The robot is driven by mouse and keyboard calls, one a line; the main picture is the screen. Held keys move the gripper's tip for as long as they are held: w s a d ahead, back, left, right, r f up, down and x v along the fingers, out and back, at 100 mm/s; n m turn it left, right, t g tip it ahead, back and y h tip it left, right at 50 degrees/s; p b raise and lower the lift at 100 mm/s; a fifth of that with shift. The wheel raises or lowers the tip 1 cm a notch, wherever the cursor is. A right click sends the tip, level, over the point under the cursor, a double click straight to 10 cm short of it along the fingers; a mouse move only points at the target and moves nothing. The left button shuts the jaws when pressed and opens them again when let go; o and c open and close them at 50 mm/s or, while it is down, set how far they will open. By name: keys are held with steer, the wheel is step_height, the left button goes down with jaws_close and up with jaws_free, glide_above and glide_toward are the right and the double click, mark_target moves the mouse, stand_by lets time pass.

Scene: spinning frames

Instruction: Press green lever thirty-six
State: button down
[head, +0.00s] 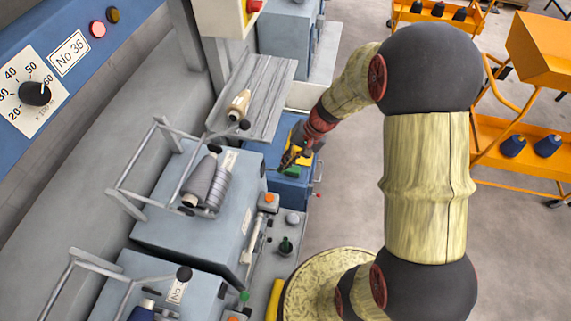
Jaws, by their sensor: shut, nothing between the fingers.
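A label reading No 36 (70,53) is on the blue panel at the upper left, beside a dial. Green parts show in several places: a green piece (290,171) on a blue box just under my gripper, a dark green knob (286,245) on the grey ledge, and a green-tipped lever (244,297) nearer the bottom. I cannot tell which of them is number thirty-six. My gripper (286,160) is shut and empty, over the blue box, close to the green piece. I cannot tell whether they touch, and the arm's end partly hides the box top.
Grey spinning units with a thread-wound bobbin (208,184) and metal frames (138,170) stand at left. Orange buttons (269,199) and a grey knob (292,218) line the ledge. Orange carts (480,150) with blue cones stand at right. Grey floor is open between.

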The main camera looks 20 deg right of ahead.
steer(key=shift+d+f, duration=0.1)
steer(key=shift+f, duration=0.1)
steer(key=f+y+b, duration=0.1)
steer(key=b, duration=0.2)
steer(key=f+t+y+b, duration=0.1)
steer(key=b, duration=0.3)
steer(key=s+d+t+y+b, duration=0.1)
steer(key=y+b, duration=0.1)
steer(key=b, duration=0.2)
steer(key=shift+f+n, duration=0.3)
steer(key=shift+f, duration=0.1)
steer(key=shift+r, duration=0.1)
steer(key=shift+r, duration=0.65)
steer(key=shift+w+d, duration=0.1)
